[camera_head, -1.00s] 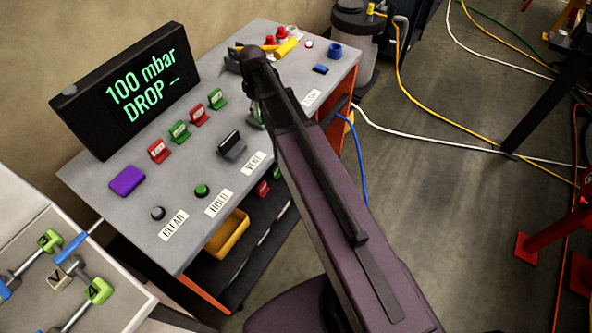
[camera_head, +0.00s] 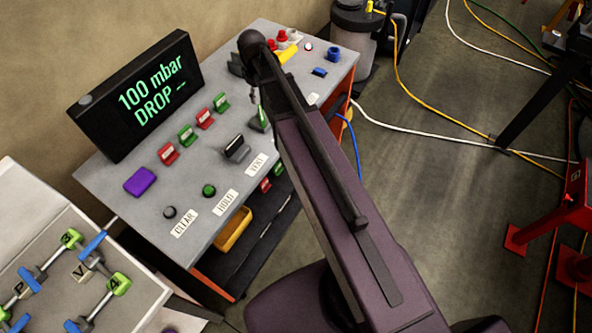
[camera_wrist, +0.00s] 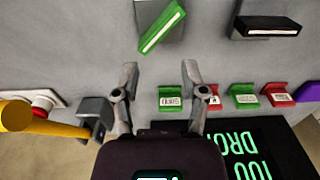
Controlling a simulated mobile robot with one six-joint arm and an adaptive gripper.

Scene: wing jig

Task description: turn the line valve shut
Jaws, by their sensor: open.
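A green bar handle (camera_wrist: 162,28) on a grey base stands upright and slanted in the wrist view, just beyond my fingertips. It shows partly behind my arm in the head view (camera_head: 262,116). A similar black handle (camera_wrist: 268,27) stands to its right in the wrist view, and in the head view (camera_head: 236,149). No legible label marks either one as the line valve. My gripper (camera_wrist: 160,72) is open and empty, its two fingers apart, with bare panel between them. In the head view my arm hides the gripper.
A display (camera_head: 140,95) reads 100 mbar, DROP --. Small red and green tabs (camera_head: 187,137) line the bench (camera_head: 160,210) near it. A yellow bar (camera_wrist: 15,115) and red knob lie left of my gripper in the wrist view. An open case (camera_head: 30,235) stands at lower left.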

